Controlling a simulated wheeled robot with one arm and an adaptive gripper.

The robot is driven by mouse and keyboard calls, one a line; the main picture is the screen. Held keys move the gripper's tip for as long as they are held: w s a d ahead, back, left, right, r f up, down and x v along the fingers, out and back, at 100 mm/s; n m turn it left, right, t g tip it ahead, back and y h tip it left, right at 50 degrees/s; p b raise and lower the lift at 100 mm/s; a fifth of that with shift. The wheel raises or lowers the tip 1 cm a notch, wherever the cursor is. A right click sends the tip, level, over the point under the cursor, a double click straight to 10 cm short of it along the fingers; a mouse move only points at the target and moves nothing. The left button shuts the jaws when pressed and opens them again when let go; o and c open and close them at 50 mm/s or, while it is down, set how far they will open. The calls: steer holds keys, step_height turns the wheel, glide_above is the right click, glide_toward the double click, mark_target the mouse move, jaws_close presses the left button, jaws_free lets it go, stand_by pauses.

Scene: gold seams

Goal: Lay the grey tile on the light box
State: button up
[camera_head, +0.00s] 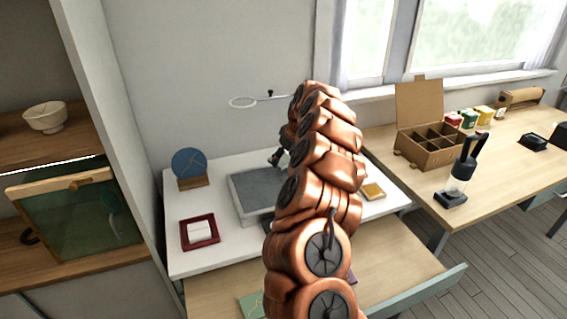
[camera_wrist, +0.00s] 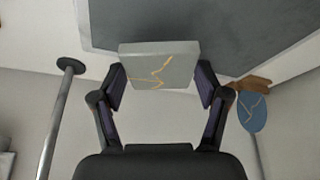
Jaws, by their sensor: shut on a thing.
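The grey tile (camera_wrist: 158,62), a square slab with gold seams, is between the two fingers of my gripper (camera_wrist: 160,80) in the wrist view. The fingers press on its opposite sides. The light box (camera_head: 240,194), a flat grey panel with a pale rim, lies on the white table in the head view; its grey face (camera_wrist: 240,30) fills the top of the wrist view behind the tile. How far the tile is from the panel I cannot tell. In the head view my gripper (camera_head: 278,157) shows small above the panel's far part; my arm hides the panel's right side and the tile.
A blue disc (camera_head: 189,162) stands on a wooden holder at the table's back left. A red tray (camera_head: 213,230) with a white piece lies at front left. A yellow block (camera_head: 373,191) is right of my arm. A ring on an arm (camera_head: 243,102) hangs above the table.

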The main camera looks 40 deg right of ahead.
mark_target(286, 162)
steer(key=shift+f+p, duration=0.3)
steer(key=shift+f, duration=1.5)
steer(key=shift+f, duration=0.2)
steer(key=o, duration=1.2)
steer(key=shift+o, duration=0.2)
steer(key=shift+r, duration=0.15)
